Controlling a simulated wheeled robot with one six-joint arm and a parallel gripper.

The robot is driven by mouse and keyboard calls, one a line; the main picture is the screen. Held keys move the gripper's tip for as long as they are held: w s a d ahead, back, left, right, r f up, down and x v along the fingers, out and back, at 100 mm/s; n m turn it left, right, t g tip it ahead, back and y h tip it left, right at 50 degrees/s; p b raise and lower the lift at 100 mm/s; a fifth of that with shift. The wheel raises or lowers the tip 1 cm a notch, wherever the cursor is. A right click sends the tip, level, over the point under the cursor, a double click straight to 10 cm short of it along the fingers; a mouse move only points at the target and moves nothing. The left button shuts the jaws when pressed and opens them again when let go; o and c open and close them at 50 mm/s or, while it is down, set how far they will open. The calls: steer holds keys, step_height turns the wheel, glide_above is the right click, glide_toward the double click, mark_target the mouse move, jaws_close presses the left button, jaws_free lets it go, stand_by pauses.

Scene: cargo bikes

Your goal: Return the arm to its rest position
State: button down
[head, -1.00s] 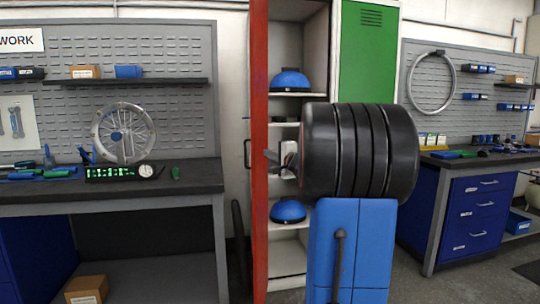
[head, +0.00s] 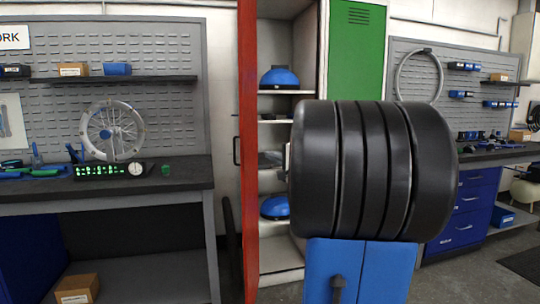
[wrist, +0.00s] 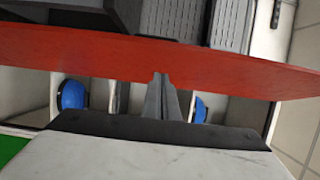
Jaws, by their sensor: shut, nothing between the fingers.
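My gripper (wrist: 162,82) shows in the wrist view with its two fingers together and nothing between them. It points toward the red locker door (wrist: 60,50), whose edge crosses that view; I cannot tell whether it touches. In the head view my dark ribbed arm link and blue column fill the middle right and hide the gripper. The red door (head: 247,150) stands open to the left of my arm, at the side of the locker (head: 309,60).
Blue helmet-like objects sit on the locker shelves, one upper (head: 280,78) and one lower (head: 275,207). The green locker door (head: 356,50) is behind my arm. A workbench (head: 100,190) with a wheel (head: 112,131) stands left; a blue drawer bench (head: 470,210) stands right. Some floor shows at lower right.

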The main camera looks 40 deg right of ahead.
steer(key=shift+s+a, duration=0.25)
steer(key=shift+s, duration=0.05)
steer(key=s+a+f+n+g+y, duration=0.2)
steer(key=a+f+n+y, duration=0.15)
steer(key=a, duration=0.75)
steer(key=s+a+f+n+g+y, duration=0.2)
steer(key=a+f+n+g, duration=0.15)
steer(key=a, duration=0.65)
steer(key=s+a+f+n+g+y, duration=0.2)
steer(key=a+f+n, duration=0.2)
steer(key=a, duration=0.7)
steer(key=s+a+f+n+g+h, duration=0.1)
steer(key=s+a+f+n+g, duration=0.2)
steer(key=s+f, duration=0.45)
steer(key=s+a+f+n+g+h, duration=0.1)
steer(key=s+a+f+n+g, duration=0.3)
steer(key=s, duration=0.6)
steer(key=s+d+f+n+t+h, duration=0.1)
steer(key=s+d+f+h, duration=0.1)
steer(key=s, duration=0.3)
steer(key=shift+f+n+h, duration=0.35)
steer(key=shift+f+n, duration=0.05)
steer(key=shift+f, duration=0.5)
